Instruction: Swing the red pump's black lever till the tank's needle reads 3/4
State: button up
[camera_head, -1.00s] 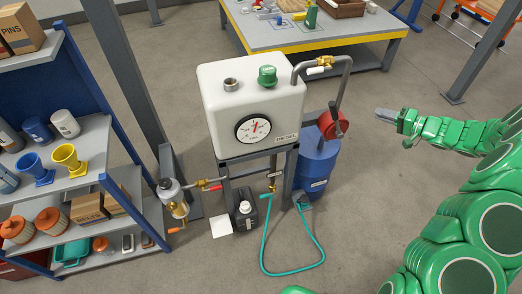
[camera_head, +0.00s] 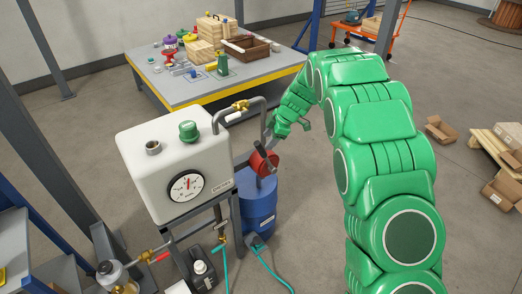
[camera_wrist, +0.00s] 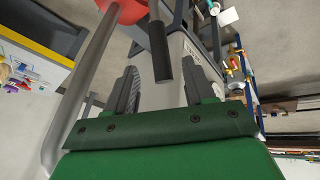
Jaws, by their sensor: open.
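The red pump (camera_head: 259,165) sits on top of the blue drum (camera_head: 258,207), to the right of the white tank (camera_head: 160,150). My gripper (camera_head: 276,128) is close above and right of the pump. In the wrist view my gripper (camera_wrist: 162,68) is open, and the pump's black lever (camera_wrist: 160,50) shows between its two fingers, with space on both sides. The pump's red body (camera_wrist: 126,9) is at the top edge there. The tank's gauge (camera_head: 186,186) faces me, and its red needle points roughly straight up. The scale is too small to read.
A grey pipe (camera_head: 262,108) arches from the tank to the pump, passing close to my gripper; a grey pipe (camera_wrist: 85,85) also runs left of the fingers. A workbench (camera_head: 190,90) with several items stands behind. Open floor (camera_head: 310,240) lies right of the drum.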

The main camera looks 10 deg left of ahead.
aim_at(261, 149)
jog(key=shift+x, duration=3.95)
grip_shut()
